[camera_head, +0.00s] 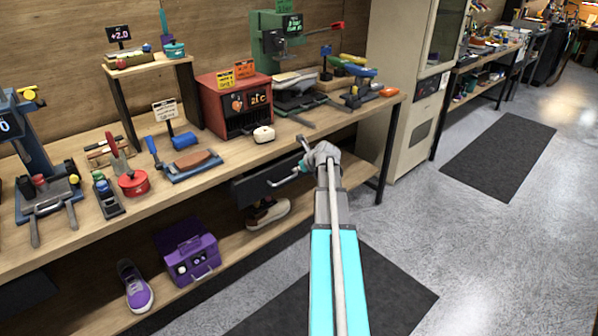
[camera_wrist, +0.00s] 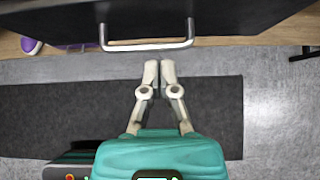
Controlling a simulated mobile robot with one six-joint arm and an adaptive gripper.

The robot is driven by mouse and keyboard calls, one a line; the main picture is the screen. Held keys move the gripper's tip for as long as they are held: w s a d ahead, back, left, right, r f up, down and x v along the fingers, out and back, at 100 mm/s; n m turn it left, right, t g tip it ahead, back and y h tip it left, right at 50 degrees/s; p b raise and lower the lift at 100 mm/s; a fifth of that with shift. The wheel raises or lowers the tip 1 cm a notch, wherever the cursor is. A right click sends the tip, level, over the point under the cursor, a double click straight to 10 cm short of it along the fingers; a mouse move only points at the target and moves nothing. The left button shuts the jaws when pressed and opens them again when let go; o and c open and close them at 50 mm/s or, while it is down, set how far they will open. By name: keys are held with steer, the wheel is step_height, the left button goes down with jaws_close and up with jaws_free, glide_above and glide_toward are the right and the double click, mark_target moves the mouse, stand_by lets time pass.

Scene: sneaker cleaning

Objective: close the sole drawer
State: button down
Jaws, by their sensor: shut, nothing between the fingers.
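The sole drawer (camera_head: 262,186) is a dark drawer under the workbench, and it sticks out past the bench's front edge. Its silver bar handle (camera_wrist: 147,46) crosses the dark drawer front (camera_wrist: 235,20) in the wrist view. My gripper (camera_wrist: 159,70) is shut and empty. Its pale fingertips sit just outside the handle, a little right of its middle, and appear apart from it. In the head view my wrist is beside the drawer's right end and hides part of it.
The workbench (camera_head: 225,155) above holds tools and a red box (camera_head: 228,92). A lower shelf carries a purple case (camera_head: 190,258) and a purple shoe (camera_head: 135,287). A bench leg (camera_head: 387,150) stands right of the drawer. The floor mat (camera_wrist: 60,110) in front is clear.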

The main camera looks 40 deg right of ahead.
mark_target(285, 175)
steer(key=shift+b+x, duration=2.65)
steer(key=shift+x, duration=1.55)
steer(key=shift+w, duration=0.1)
steer(key=w, duration=0.4)
steer(key=shift+w+d, duration=0.15)
steer(key=shift+w, duration=0.55)
steer(key=shift+r, duration=0.1)
